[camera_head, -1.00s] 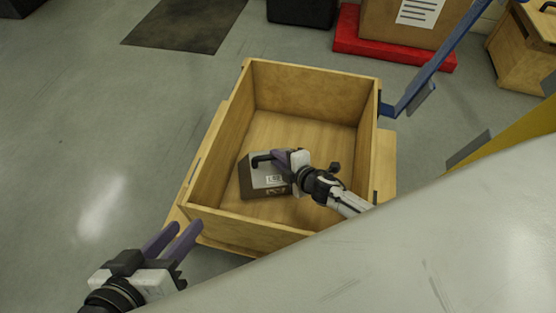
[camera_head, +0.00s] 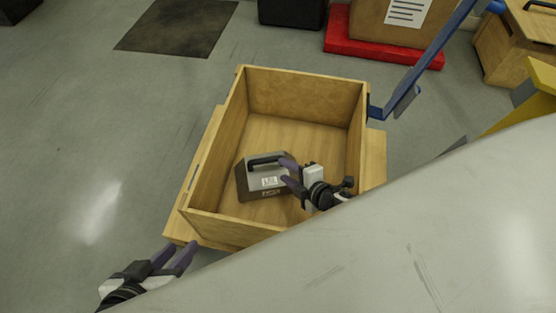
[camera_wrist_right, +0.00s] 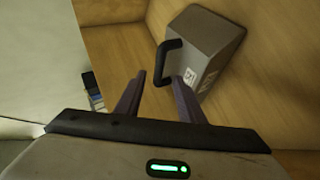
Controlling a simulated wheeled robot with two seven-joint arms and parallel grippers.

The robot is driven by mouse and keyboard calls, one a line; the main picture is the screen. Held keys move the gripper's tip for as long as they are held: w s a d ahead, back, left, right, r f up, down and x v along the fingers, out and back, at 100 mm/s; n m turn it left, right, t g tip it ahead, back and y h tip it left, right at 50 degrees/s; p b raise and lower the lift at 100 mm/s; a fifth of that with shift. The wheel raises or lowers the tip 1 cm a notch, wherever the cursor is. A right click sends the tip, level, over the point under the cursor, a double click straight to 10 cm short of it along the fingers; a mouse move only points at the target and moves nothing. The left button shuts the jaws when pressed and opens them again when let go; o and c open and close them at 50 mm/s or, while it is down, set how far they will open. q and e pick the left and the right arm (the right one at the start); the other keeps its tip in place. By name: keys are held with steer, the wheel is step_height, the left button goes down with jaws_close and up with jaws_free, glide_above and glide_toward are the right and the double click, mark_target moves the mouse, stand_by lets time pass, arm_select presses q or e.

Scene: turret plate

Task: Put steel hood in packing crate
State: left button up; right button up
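The steel hood (camera_head: 262,184) is a grey box with a black handle and a white label. It sits inside the wooden packing crate (camera_head: 232,226), on the floor near its front left corner. The right wrist view also shows the hood (camera_wrist_right: 208,42) with its handle. My right gripper (camera_head: 285,170) is open beside the handle's right end, its purple fingers apart; in the right wrist view the fingers (camera_wrist_right: 157,85) hold nothing and the handle lies just beyond them. My left gripper (camera_head: 180,252) is open and empty outside the crate's front left corner.
A blue bar (camera_head: 425,65) rises by the crate's right back corner. A cardboard box on a red base (camera_head: 385,50) stands behind, with a wooden crate (camera_head: 515,45) at the far right. A large pale surface (camera_head: 400,235) fills the lower right.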

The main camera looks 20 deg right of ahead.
steer(key=shift+p+v, duration=0.35)
steer(key=shift+v, duration=1.25)
steer(key=shift+r, duration=0.1)
